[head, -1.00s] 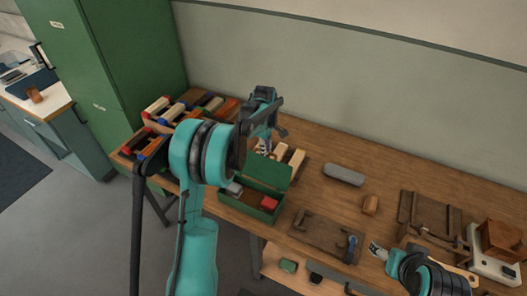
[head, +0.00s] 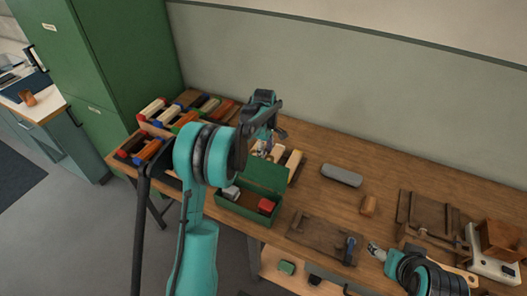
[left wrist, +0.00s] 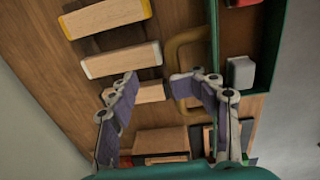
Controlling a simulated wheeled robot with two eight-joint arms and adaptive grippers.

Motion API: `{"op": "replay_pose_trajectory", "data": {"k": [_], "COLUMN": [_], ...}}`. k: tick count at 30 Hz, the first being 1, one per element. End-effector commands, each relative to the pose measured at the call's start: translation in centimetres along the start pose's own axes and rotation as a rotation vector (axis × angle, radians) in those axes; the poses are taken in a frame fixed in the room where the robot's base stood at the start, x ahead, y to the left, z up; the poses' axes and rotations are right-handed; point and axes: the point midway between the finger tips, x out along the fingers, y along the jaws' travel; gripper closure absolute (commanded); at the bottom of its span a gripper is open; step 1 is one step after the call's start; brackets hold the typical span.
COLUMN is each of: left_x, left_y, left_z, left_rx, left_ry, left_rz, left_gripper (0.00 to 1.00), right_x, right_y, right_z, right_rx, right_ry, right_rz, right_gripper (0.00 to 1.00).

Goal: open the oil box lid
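The green oil box (head: 235,211) stands near the table's front edge. Its lid (head: 266,175) is raised and stands up at the box's back side. Inside are a red block (head: 266,206) and a light grey block (head: 231,192), which also shows in the left wrist view (left wrist: 240,72). My left gripper (head: 268,143) is just behind the raised lid. In the left wrist view its fingers (left wrist: 160,82) are apart with nothing gripped. A tan curved handle (left wrist: 180,57) is beside the green lid, near the right finger. My right gripper (head: 377,252) is low at the right; its finger gap is unclear.
Several coloured-ended wooden blocks (head: 152,109) lie at the table's left, and pale ones (head: 293,165) behind the lid. A dark wooden board (head: 318,236) lies right of the box. A grey rounded block (head: 342,175) lies further back. A green cabinet (head: 112,60) stands left.

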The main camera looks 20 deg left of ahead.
Motion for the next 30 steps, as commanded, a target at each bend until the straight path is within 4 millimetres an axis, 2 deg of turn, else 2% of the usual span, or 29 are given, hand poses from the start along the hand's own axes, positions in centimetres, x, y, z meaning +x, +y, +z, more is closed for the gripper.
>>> {"op": "replay_pose_trajectory", "data": {"k": [25,30], "left_x": [-0.2,-1.5], "left_y": [0.2,0.1], "left_z": [-0.5,-0.4], "left_rx": [-0.006,-0.006], "left_ry": [0.007,0.007], "left_rz": [0.007,0.007], "left_gripper": [0.68,0.68], "right_x": [-0.1,-0.1], "right_y": [0.0,0.0], "right_z": [-0.1,-0.1], "right_rx": [0.0,0.0], "right_ry": [0.0,0.0], "right_rz": [0.0,0.0], "right_gripper": [0.33,0.33]}}
